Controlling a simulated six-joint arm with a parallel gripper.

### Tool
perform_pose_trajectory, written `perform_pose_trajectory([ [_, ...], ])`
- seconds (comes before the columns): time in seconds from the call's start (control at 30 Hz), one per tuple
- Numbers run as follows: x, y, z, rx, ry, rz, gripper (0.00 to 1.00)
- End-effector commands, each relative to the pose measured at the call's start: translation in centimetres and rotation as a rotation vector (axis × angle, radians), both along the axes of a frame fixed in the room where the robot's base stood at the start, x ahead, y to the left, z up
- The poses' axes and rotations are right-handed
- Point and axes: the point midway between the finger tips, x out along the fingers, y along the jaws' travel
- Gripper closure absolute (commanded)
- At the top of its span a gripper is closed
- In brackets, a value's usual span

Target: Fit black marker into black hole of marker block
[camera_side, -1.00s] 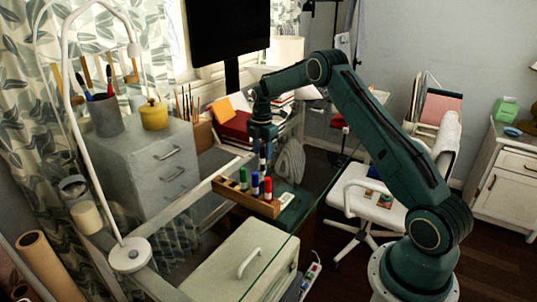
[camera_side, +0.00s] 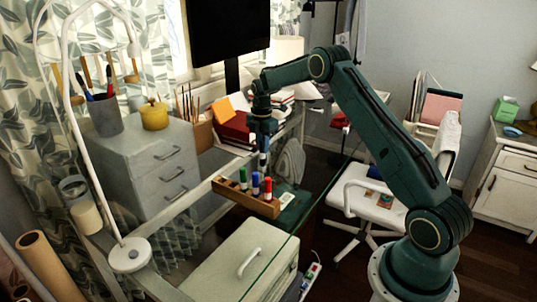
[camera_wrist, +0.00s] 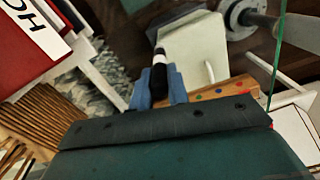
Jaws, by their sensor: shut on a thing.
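The black marker (camera_wrist: 159,76), with a white band, is held between the blue fingers of my gripper (camera_wrist: 161,90). My gripper (camera_side: 263,146) is also in the side view, pointing down above the back of the block; the held marker is small there and partly hidden by the fingers. The wooden marker block (camera_side: 228,189) lies on the glass desk with a green marker (camera_side: 243,177), a blue marker (camera_side: 256,183) and a red marker (camera_side: 268,188) upright in it. In the wrist view the block (camera_wrist: 232,88) shows coloured dots, right of the held marker. The black hole is not clearly visible.
A white storage box (camera_side: 225,270) is in front of the block. A grey drawer unit (camera_side: 150,165) and white lamp (camera_side: 130,255) stand to the left. Red books (camera_side: 236,128) and a monitor (camera_side: 228,30) are behind. A white chair (camera_side: 365,190) is to the right.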

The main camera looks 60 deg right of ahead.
Motion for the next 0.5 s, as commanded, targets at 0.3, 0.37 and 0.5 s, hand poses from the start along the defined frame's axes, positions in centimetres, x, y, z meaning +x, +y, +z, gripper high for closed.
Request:
perform_pose_trajectory([
  [0.3,0.1,0.0,5.9,-0.002,-0.005,0.0,1.0],
  [0.37,0.0,0.0,7.2,-0.002,-0.004,0.0,1.0],
  [0.5,0.1,0.0,10.4,-0.002,-0.005,0.0,1.0],
])
